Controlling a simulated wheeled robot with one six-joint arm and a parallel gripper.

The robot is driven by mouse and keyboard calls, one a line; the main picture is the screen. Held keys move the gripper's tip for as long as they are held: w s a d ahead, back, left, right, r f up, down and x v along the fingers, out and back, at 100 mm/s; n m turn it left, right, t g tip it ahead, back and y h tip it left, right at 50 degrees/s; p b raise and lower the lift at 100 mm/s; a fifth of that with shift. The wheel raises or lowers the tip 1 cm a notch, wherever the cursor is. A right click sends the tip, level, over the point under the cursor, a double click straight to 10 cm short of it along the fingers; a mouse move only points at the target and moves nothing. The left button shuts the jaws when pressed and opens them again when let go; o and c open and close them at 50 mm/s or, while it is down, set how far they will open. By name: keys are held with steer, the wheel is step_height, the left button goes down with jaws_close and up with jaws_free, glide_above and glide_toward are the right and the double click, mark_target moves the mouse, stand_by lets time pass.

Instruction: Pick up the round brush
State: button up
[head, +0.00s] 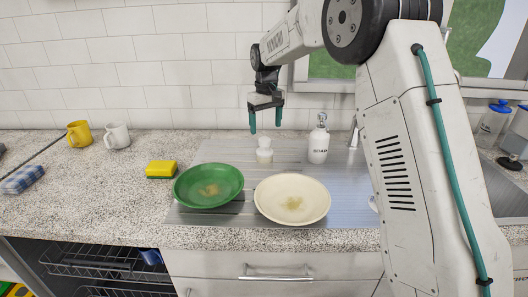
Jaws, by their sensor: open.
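A small white round-topped object (264,151), which looks like the round brush, stands upright on the metal drainboard behind the two dishes. Its bristles are too small to make out. My gripper (266,120) points down just above it, with two teal fingertips apart and nothing between them. A gap shows between the fingertips and the object below.
A white soap bottle (318,144) stands close to its right. A green dish (208,186) and a cream dish (292,200) lie in front. A yellow sponge (161,169) and mugs (117,135) are to the left. The tiled wall (150,70) is behind.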

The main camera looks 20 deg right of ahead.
mark_target(265, 146)
steer(key=shift+w+a+f, duration=0.1)
steer(key=shift+w+f, duration=0.65)
steer(key=shift+f, duration=0.2)
steer(key=f, duration=0.2)
steer(key=s+f, duration=0.1)
steer(key=f, duration=0.4)
steer(key=shift+s+f, duration=0.15)
steer(key=shift+f, duration=0.05)
steer(key=c, duration=1.1)
